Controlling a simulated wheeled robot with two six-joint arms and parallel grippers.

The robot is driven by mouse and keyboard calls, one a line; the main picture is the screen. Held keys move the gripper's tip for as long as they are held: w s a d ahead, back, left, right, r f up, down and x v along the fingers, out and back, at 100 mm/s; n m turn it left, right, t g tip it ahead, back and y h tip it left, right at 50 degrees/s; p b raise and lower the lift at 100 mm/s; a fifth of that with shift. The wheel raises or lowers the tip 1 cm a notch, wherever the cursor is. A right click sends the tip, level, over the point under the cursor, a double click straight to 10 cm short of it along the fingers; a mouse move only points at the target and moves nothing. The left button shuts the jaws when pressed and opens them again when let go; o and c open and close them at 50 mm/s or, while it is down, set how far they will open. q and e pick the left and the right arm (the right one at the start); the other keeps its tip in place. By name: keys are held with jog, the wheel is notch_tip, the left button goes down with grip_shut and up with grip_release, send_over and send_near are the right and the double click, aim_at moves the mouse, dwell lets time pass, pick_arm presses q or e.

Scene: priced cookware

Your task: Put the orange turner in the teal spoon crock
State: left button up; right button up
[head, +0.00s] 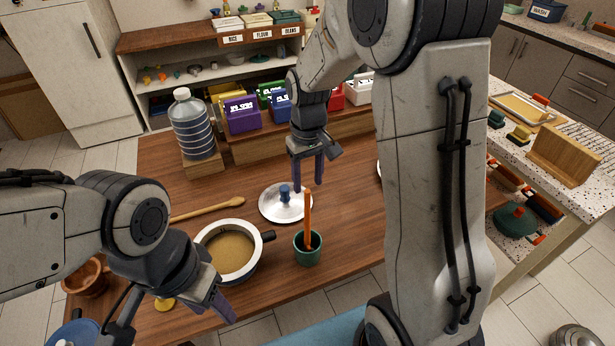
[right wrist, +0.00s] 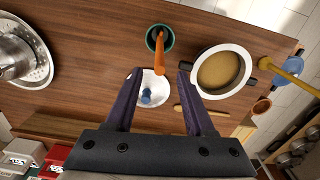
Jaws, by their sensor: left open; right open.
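The teal spoon crock (head: 308,250) stands on the wooden table, right of the white pot. The orange turner (head: 308,215) stands nearly upright in it, its upper part sticking out above the rim; its lower end is hidden inside. The right wrist view also shows the crock (right wrist: 167,36) with the turner (right wrist: 159,58) rising from it toward the camera. My right gripper (head: 308,186) is open and empty above the table, behind and above the crock, apart from the turner. My left gripper (head: 220,304) is open and empty at the table's front, beside the pot.
The white pot (head: 256,272) of brown food sits left of the crock. A lid with blue knob (head: 284,190) lies behind it. A wooden spoon (head: 208,208) lies at left. A water bottle (head: 194,128) and priced boxes (head: 241,115) stand at the back.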

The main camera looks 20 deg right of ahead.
jog(key=shift+a+r, duration=0.1)
jog(key=shift+r, duration=0.3)
jog(key=s+a+r+n, duration=0.3)
jog(key=s+a+r, duration=0.1)
jog(key=s+a, duration=0.75)
jog(key=s+a+n+y, duration=0.1)
jog(key=s+a+n, duration=0.1)
jog(key=s, duration=1)
jog(key=shift+a+f+n, duration=0.15)
jog(key=shift+a+n, duration=0.1)
jog(key=shift+n, duration=0.05)
